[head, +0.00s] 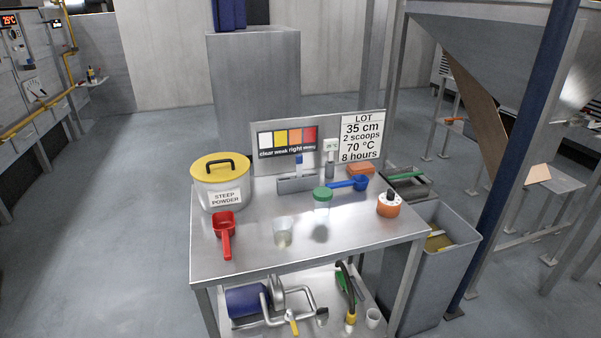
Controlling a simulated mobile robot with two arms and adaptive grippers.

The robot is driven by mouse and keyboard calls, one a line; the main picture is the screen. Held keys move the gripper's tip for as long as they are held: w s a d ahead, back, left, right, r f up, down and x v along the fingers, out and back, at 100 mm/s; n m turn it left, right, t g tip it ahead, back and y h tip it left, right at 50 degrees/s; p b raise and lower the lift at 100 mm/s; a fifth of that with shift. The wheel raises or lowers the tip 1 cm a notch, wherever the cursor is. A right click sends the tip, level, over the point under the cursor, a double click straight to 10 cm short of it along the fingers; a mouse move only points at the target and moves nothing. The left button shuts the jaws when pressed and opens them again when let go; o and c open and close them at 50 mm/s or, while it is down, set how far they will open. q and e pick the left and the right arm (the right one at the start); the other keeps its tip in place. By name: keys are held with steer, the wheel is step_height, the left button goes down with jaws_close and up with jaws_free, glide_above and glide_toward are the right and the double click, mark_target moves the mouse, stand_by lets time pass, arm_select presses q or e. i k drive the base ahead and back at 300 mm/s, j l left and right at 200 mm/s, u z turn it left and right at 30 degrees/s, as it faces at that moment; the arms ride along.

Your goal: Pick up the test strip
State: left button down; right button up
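I cannot clearly make out a test strip. A small jar with a green lid (322,196) stands upright on the steel table (262,262), and any contents are too small to tell. Behind it a grey holder (296,185) has a thin blue and white upright piece (299,164) at it; I cannot tell what this is. A colour chart (287,139) with white, yellow, orange and red squares is on the back panel. Neither of my grippers is in view.
A yellow-lidded steep powder pot (221,181), red scoop (224,229), clear cup (284,231), blue scoop (350,184) and orange bottle (388,204) share the table. A grey bin (418,285) stands to the right. The floor at left is open.

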mark_target(299, 158)
steer(key=i+l+z, duration=0.15)
steer(key=i+z, duration=0.2)
steer(key=i, duration=0.2)
steer(key=i+z, duration=0.3)
steer(key=i, duration=0.25)
